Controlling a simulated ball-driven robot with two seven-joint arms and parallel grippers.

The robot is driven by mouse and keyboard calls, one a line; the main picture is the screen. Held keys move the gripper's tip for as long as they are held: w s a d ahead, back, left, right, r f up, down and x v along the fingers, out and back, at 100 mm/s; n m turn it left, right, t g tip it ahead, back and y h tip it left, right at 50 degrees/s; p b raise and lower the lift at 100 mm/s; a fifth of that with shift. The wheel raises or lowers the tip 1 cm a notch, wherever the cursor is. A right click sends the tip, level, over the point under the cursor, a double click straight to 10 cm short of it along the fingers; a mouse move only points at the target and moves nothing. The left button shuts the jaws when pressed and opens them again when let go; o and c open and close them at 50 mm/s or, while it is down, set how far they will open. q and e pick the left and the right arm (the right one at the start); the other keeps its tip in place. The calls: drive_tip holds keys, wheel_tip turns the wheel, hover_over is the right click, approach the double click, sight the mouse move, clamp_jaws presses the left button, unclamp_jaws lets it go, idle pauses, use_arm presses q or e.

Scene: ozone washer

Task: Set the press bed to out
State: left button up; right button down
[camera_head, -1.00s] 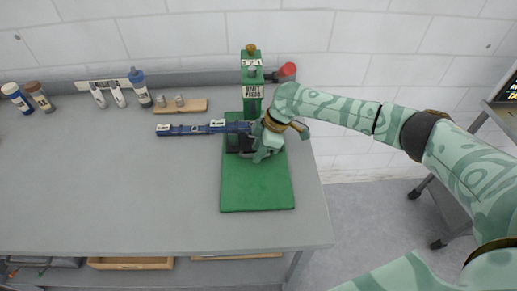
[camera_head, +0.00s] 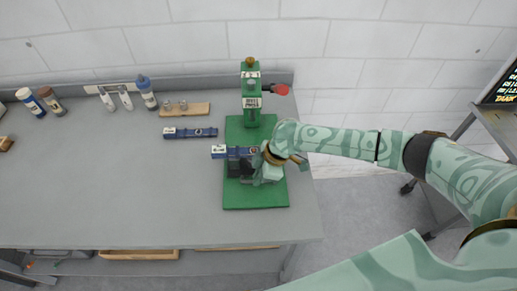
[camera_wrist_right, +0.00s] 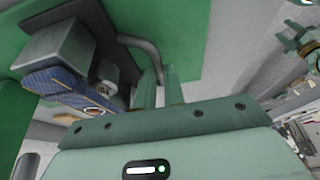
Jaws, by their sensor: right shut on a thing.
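The green rivet press (camera_head: 251,100) stands at the back of its green base plate (camera_head: 255,196). Its dark press bed (camera_head: 238,169) sits over the middle of the plate, in front of the press column. A blue strip with a white label (camera_head: 233,152) lies on the bed and sticks out to the left; it also shows in the wrist view (camera_wrist_right: 62,88). My right gripper (camera_head: 258,172) is at the bed's right side. In the wrist view its fingers (camera_wrist_right: 160,88) are shut on a bent grey bar handle (camera_wrist_right: 143,47). My left gripper is out of view.
A second blue strip (camera_head: 190,132) lies on the grey table (camera_head: 120,190), behind and left of the bed. A wooden block with pegs (camera_head: 186,109) and several bottles line the back. The press's red-knobbed lever (camera_head: 281,90) points right. The table's left middle is clear.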

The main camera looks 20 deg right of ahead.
drive_tip(key=s+p, duration=0.1)
drive_tip(key=s, duration=0.1)
drive_tip(key=s+a+p, duration=0.1)
drive_tip(key=s, duration=0.1)
drive_tip(key=shift+s+a+r+p, duration=0.1)
drive_tip(key=shift+s+r+p, duration=0.1)
drive_tip(key=shift+p, duration=0.2)
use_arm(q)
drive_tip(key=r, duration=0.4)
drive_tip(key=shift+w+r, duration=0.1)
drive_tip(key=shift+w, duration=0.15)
use_arm(e)
drive_tip(key=shift+s+f, duration=0.1)
drive_tip(key=shift+f, duration=0.2)
drive_tip(key=shift+a, duration=0.1)
drive_tip(key=c, duration=1.7)
unclamp_jaws()
drive_tip(key=shift+s, duration=0.1)
drive_tip(key=shift+o, duration=1)
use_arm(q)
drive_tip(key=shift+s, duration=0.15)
use_arm(e)
drive_tip(key=shift+r, duration=0.1)
